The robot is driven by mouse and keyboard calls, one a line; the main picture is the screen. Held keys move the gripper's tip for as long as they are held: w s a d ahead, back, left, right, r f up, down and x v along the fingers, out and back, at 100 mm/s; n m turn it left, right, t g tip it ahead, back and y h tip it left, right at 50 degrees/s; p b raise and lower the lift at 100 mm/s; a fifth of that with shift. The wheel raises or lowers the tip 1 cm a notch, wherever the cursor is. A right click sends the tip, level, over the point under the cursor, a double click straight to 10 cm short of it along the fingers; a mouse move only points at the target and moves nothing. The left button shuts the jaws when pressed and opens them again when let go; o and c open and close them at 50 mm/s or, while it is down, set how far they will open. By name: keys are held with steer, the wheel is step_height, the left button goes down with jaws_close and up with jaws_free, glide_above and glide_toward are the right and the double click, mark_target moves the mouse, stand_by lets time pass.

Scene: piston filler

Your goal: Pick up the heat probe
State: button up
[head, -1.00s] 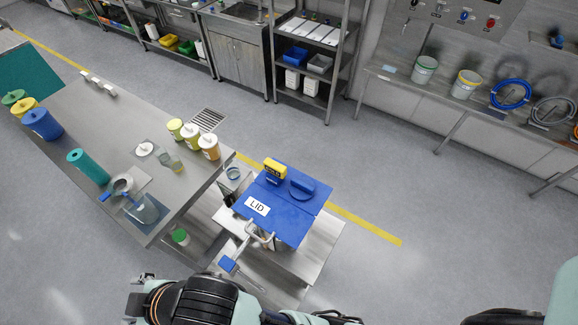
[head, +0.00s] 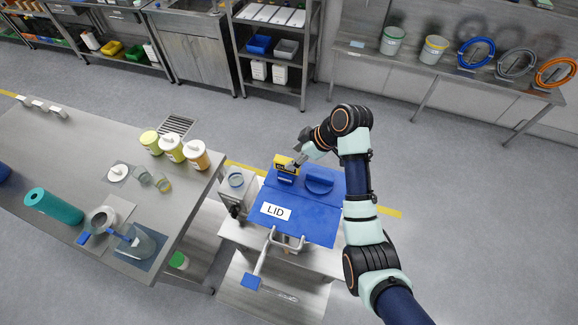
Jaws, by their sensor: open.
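I cannot tell for sure which thing is the heat probe. A yellow block with dark lettering (head: 285,162) stands on the blue lid (head: 322,222) of the filler, next to a blue handle (head: 319,184). My gripper (head: 295,163) is at this yellow block, at its right side in the picture; whether they touch is too small to tell. My gripper is open, and its fingers are small and partly hidden by the wrist. A blue-tipped thin tool (head: 120,237) leans in a clear jug (head: 140,246) on the steel table at the left.
The steel table (head: 70,150) holds several yellow- and orange-labelled bottles, a teal roll (head: 53,206) and a grey round container (head: 101,219). A metal handle with a blue end (head: 252,281) sticks out in front of the lid. The floor to the right is clear.

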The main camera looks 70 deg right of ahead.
mark_target(287, 161)
steer(key=x, duration=0.5)
steer(key=shift+a+f, duration=0.1)
steer(key=shift+a, duration=0.05)
jaws_close()
